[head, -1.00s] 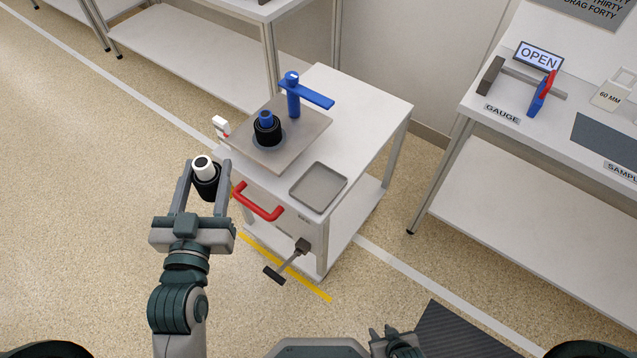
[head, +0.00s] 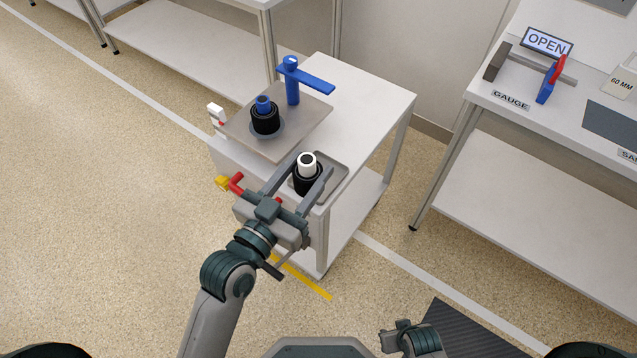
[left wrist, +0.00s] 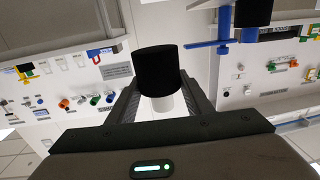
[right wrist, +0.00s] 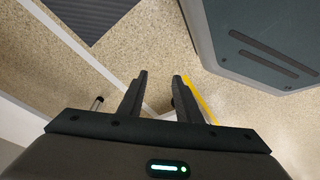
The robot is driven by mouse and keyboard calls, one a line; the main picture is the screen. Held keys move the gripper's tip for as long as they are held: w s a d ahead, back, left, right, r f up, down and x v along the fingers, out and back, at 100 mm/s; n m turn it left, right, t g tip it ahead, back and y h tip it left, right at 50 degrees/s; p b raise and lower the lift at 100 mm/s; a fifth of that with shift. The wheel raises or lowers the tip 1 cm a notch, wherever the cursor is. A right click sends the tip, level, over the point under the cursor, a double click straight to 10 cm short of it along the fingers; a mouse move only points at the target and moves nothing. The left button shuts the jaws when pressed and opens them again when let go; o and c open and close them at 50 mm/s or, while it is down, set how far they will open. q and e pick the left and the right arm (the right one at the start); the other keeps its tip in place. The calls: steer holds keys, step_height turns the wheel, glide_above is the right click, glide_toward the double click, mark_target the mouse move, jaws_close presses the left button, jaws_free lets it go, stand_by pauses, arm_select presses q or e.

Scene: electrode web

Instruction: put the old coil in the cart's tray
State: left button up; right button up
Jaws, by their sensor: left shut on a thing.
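The old coil (head: 307,178), a black roll on a white core, is gripped between the fingers of my left gripper (head: 312,170). It stands roughly upright over the cart's small grey tray (head: 338,168); I cannot tell whether it touches the tray floor. The left wrist view shows the black roll (left wrist: 158,72) with its white core between the fingers. The coil and fingers hide much of the tray. My right gripper (right wrist: 158,78) is open and empty, low over the floor, away from the cart (head: 372,98).
A black coil with a blue core (head: 265,120) sits on the cart's raised grey plate (head: 300,128), beside a blue post with an arm (head: 293,82). A red handle (head: 236,181) is at the cart's front. A gauge bench (head: 560,130) stands right.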

arm_select(q)
steer(key=d, duration=0.1)
steer(key=d+f, duration=0.1)
steer(key=m+g+h, duration=0.1)
steer(key=shift+s+d+f, duration=0.3)
steer(key=shift+d, duration=0.1)
arm_select(e)
steer(key=shift+s+d+r+g, duration=0.25)
steer(key=shift+r+g, duration=0.05)
steer(key=shift+r, duration=0.15)
arm_select(q)
steer(key=shift+w, duration=0.1)
